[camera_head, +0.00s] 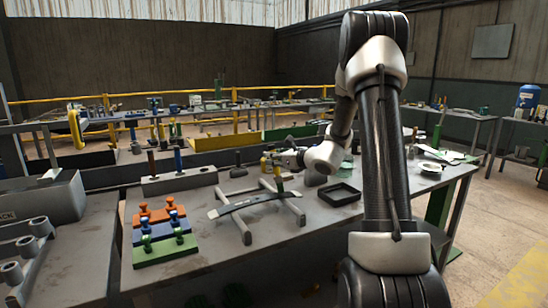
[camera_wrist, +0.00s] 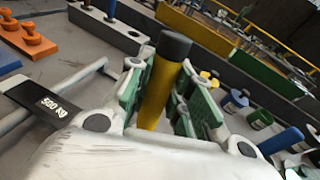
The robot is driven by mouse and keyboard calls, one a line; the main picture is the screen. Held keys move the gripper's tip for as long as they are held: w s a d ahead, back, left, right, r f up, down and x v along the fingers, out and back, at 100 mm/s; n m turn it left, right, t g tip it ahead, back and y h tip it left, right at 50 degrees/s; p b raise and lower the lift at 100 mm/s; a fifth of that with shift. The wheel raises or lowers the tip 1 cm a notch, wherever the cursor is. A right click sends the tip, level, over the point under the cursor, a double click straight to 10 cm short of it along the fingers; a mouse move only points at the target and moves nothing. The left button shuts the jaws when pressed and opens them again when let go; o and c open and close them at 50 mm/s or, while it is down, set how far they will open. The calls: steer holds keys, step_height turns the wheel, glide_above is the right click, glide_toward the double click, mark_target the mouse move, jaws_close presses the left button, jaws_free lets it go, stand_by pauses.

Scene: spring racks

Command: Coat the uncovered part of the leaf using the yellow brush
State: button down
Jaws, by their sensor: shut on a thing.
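My gripper (camera_wrist: 157,95) is shut on the yellow brush (camera_wrist: 155,95), a thick yellow cylinder with a dark end, standing between the green-padded fingers. In the head view my gripper (camera_head: 275,160) reaches left above the far side of the rack, with the yellow brush (camera_head: 264,165) at its fingers. The leaf (camera_head: 250,204) is a dark, slightly curved strip lying across two pale rack bars. In the wrist view part of the leaf (camera_wrist: 22,90) shows at the left with a "500 KG" label.
A grey block (camera_head: 178,182) with upright brown and blue handles stands behind the rack. Orange, blue and green knobbed blocks (camera_head: 165,252) lie at the left. A black tray (camera_head: 339,195) sits right of the rack. The table's front has free room.

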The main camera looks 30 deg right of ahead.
steer(key=shift+d+f, duration=0.1)
steer(key=shift+f, duration=0.05)
steer(key=shift+d+f, duration=0.1)
steer(key=shift+d, duration=1)
stand_by(1.2)
